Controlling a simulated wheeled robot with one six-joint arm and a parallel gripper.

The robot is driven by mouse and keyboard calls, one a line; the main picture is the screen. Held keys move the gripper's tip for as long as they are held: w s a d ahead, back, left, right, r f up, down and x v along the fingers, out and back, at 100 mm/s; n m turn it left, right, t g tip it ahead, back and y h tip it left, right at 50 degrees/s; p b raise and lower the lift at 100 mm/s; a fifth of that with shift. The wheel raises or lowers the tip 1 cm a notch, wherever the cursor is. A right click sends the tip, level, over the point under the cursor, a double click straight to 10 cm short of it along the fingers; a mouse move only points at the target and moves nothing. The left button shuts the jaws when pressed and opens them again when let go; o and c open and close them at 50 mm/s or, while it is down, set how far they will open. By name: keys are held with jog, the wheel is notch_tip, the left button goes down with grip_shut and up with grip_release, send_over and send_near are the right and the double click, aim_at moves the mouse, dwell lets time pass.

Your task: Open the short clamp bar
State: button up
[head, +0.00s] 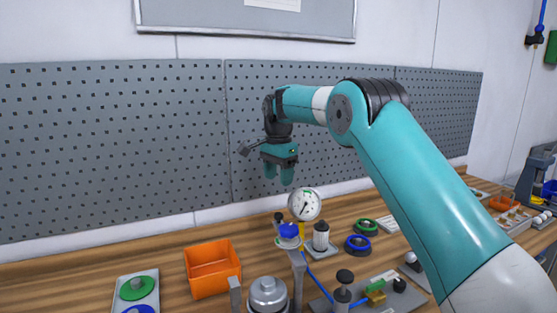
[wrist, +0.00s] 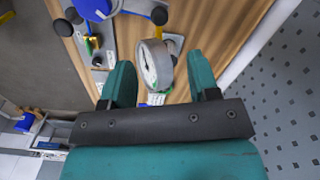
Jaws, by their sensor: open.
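My gripper (head: 279,178) is open and empty, its teal fingers pointing down in the air in front of the pegboard. It also shows in the wrist view (wrist: 159,58), with a clear gap between the fingers. I cannot tell for certain which part is the short clamp bar. A grey plate with black knobs and a brass block (head: 375,298) lies at the bench front, right of a metal lidded vessel (head: 268,294) between grey uprights. A round white gauge (head: 304,204) stands below and right of the gripper; it also shows between the fingers in the wrist view (wrist: 150,64).
An orange bin (head: 212,269) stands left of the vessel. A blue-topped fitting (head: 289,231), a white cylinder on a plate (head: 321,236) and blue and green rings (head: 358,244) crowd the middle. The pegboard (head: 120,140) rises behind. Wood is bare at the far left.

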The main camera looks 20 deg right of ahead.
notch_tip(320, 180, up, 6)
jog(key=shift+r, duration=0.25)
dwell(0.4)
jog(key=s+a+f+n+y+b, duration=0.1)
jog(key=s+a+n, duration=0.45)
jog(key=s, duration=0.25)
jog(key=s+a+n+b, duration=0.1)
jog(key=s+a+n, duration=0.45)
jog(key=s, duration=0.35)
jog(key=s+a+f+n+y, duration=0.1)
jog(key=s+f+n, duration=0.3)
jog(key=s, duration=0.8)
jog(key=s+a+f+n+y+b, duration=0.1)
jog(key=s+a+f+n, duration=0.3)
jog(key=s, duration=0.8)
jog(key=n+y, duration=0.1)
jog(key=n, duration=0.1)
jog(key=shift+s+a+f+n, duration=0.3)
jog(key=shift+s+a+n, duration=0.05)
jog(key=shift+n, duration=0.05)
